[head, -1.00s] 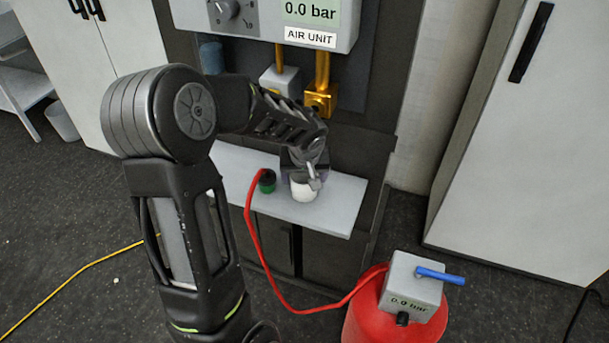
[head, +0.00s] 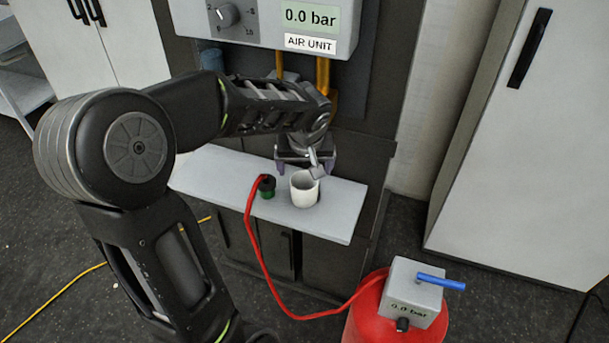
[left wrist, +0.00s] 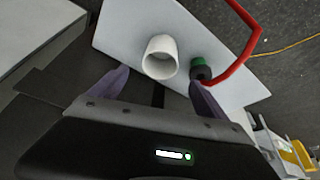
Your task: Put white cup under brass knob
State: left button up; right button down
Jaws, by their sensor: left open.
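The white cup (head: 304,192) stands upright on the light shelf (head: 225,178). My left gripper (head: 305,167) is open and empty, just above and behind the cup, apart from it. In the left wrist view the cup (left wrist: 160,58) lies just beyond the two spread purple fingertips (left wrist: 161,84), with nothing between them. The brass pipe (head: 323,72) comes down from the air unit above the shelf. The brass fitting at its lower end is mostly hidden by my left arm, so the knob is not clearly seen. My right gripper is not in view.
A green-based connector (head: 267,190) with a red hose stands just left of the cup. The hose (head: 252,245) runs down to a red tank (head: 375,322) with a blue-handled gauge box (head: 412,290). The air unit (head: 270,22) hangs above. The shelf's right end is clear.

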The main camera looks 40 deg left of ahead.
pick_arm(q)
jog(key=v, duration=0.3)
jog(key=shift+o, duration=0.3)
dwell(0.4)
